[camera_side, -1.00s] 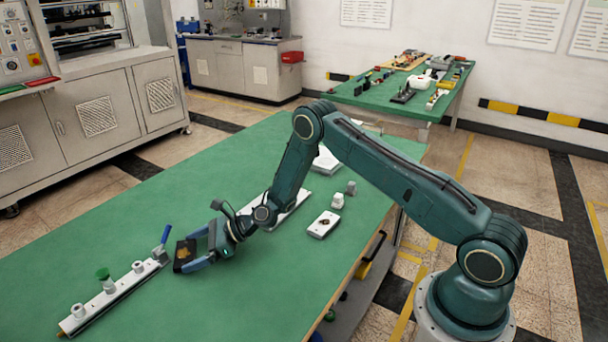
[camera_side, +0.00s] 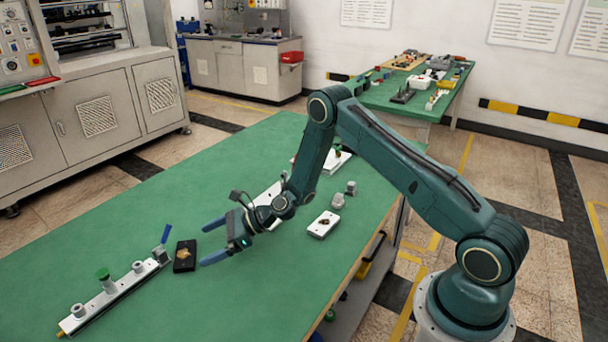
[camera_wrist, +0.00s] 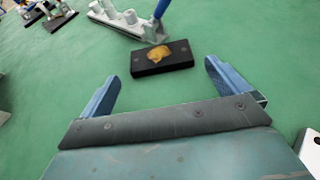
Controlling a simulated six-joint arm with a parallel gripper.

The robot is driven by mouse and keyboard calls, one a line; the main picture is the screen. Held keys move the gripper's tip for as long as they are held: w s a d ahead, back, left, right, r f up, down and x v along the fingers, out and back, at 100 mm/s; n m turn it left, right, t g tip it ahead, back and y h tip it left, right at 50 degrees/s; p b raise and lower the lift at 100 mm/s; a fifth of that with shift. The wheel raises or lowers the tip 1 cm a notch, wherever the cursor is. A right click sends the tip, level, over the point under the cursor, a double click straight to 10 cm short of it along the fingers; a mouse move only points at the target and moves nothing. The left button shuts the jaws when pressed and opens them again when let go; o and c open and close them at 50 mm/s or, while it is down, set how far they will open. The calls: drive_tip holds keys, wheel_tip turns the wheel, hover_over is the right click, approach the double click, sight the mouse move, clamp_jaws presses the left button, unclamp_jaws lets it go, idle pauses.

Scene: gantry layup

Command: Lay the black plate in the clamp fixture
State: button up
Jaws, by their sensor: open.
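The black plate (camera_side: 184,256), a dark slab with a gold-brown patch on top, lies on the green table; it also shows in the wrist view (camera_wrist: 146,68). It lies just beside the blue-levered end of the clamp fixture (camera_side: 122,287), a long white rail with several grey posts and a green knob. The fixture also shows in the wrist view (camera_wrist: 130,22). The plate is outside the fixture; whether they touch is hard to tell. My gripper (camera_side: 212,242) is open and empty, back from the plate, its blue fingers (camera_wrist: 161,75) pointing toward it.
A white plate with a dark mark (camera_side: 323,225) and small grey-white pieces (camera_side: 337,201) sit on the table to the right. Another white rail (camera_side: 266,203) lies partly hidden behind my arm.

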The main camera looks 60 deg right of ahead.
drive_tip(key=v, duration=0.7)
idle(0.5)
